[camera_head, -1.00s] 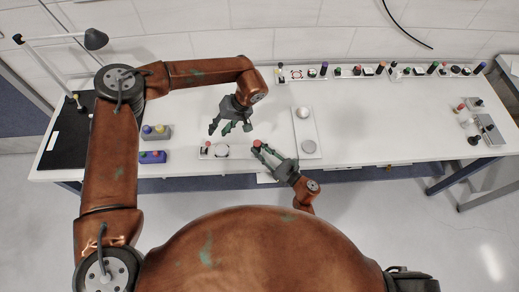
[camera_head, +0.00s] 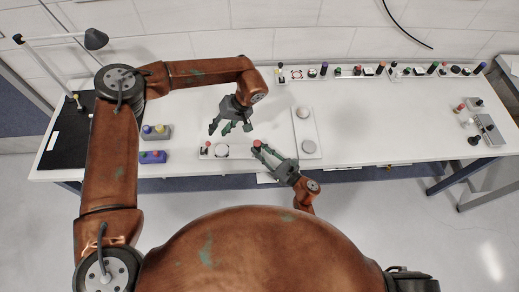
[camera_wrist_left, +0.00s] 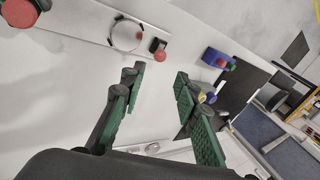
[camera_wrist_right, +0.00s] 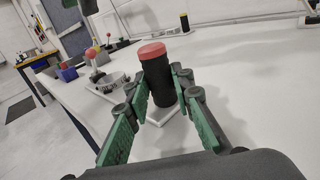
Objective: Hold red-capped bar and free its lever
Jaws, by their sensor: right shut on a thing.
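The red-capped bar (camera_wrist_right: 158,82) is a black upright cylinder with a red top. Its cap also shows in the head view (camera_head: 257,143) and at the top left corner of the left wrist view (camera_wrist_left: 19,13). My right gripper (camera_head: 260,147) is shut on the bar, one finger on each side. The lever (camera_wrist_left: 158,50) has a red ball on top and stands beside a round white ring (camera_wrist_left: 126,35) on the same pale plate; its ball shows in the right wrist view (camera_wrist_right: 90,53). My left gripper (camera_head: 228,129) is open and empty above the table, behind the plate.
A white plate with two round pads (camera_head: 306,130) lies right of the grippers. Blue (camera_head: 152,157) and grey (camera_head: 156,132) blocks with coloured knobs stand left. A row of small fixtures (camera_head: 380,71) lines the back edge. The table between is clear.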

